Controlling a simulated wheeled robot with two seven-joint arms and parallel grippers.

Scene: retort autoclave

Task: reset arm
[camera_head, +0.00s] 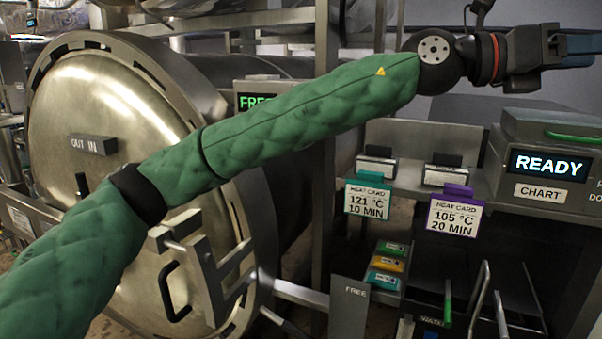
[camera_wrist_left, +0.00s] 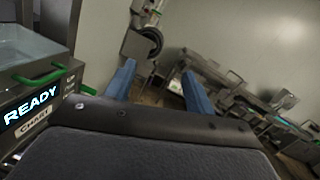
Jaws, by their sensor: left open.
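My left arm, in a green quilted sleeve, crosses the head view from the lower left to the upper right. Its gripper (camera_head: 580,47) is at the upper right edge, above the chart unit, and is partly cut off by the frame. In the left wrist view my left gripper (camera_wrist_left: 156,85) shows two blue fingers spread apart with nothing between them. My right gripper is not seen in either view.
A large round autoclave door (camera_head: 110,95) marked OUT IN stands at left. Two heat cards, 121 °C (camera_head: 367,199) and 105 °C (camera_head: 455,215), hang at a shelf. A chart unit (camera_head: 547,165) reads READY. The wrist view shows open floor and a steel bench (camera_wrist_left: 245,100).

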